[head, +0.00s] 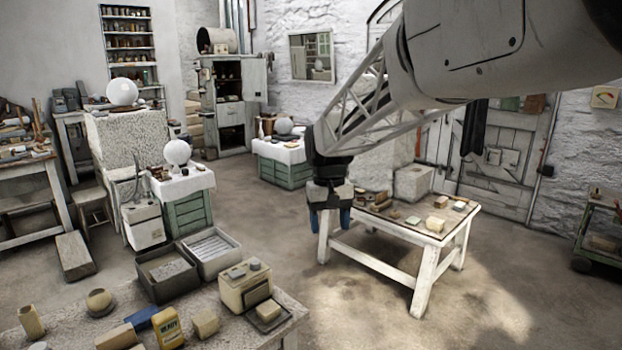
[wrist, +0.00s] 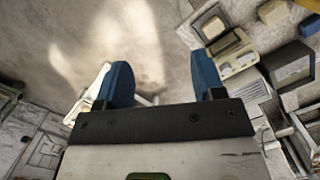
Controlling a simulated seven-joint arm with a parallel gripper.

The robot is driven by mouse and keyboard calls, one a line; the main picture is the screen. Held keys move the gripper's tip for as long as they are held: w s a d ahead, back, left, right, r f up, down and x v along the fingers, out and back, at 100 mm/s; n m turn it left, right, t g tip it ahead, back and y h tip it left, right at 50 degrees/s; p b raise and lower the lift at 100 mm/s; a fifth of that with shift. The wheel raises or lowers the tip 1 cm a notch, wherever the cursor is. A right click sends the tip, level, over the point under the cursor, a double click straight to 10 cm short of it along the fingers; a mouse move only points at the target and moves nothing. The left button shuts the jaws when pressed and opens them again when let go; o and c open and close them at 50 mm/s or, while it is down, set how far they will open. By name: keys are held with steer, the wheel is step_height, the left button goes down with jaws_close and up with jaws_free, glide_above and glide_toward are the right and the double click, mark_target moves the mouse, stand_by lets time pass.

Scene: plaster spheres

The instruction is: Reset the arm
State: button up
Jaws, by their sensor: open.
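My gripper (head: 330,218) hangs from the end of my white lattice arm, pointing down, near the left end of the low white table. In the wrist view its two blue fingers (wrist: 164,85) stand wide apart with nothing between them. Bare floor shows beyond the fingertips. The gripper touches nothing that I can see.
A low white table (head: 420,238) with small blocks stands just right of my gripper. Open floor (head: 350,300) lies between bench and table. A cart (head: 603,240) stands at far right.

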steer(key=s+d+f+t, duration=0.1)
steer(key=s+d, duration=0.3)
steer(key=s, duration=0.7)
steer(key=s+d+f+m+t, duration=0.1)
steer(key=s+d, duration=0.4)
steer(key=s, duration=0.6)
steer(key=s+d+f+m+t, duration=0.1)
steer(key=s+d+f, duration=0.2)
steer(key=s, duration=0.9)
steer(key=shift+d+t, duration=0.4)
steer(key=shift+d, duration=0.7)
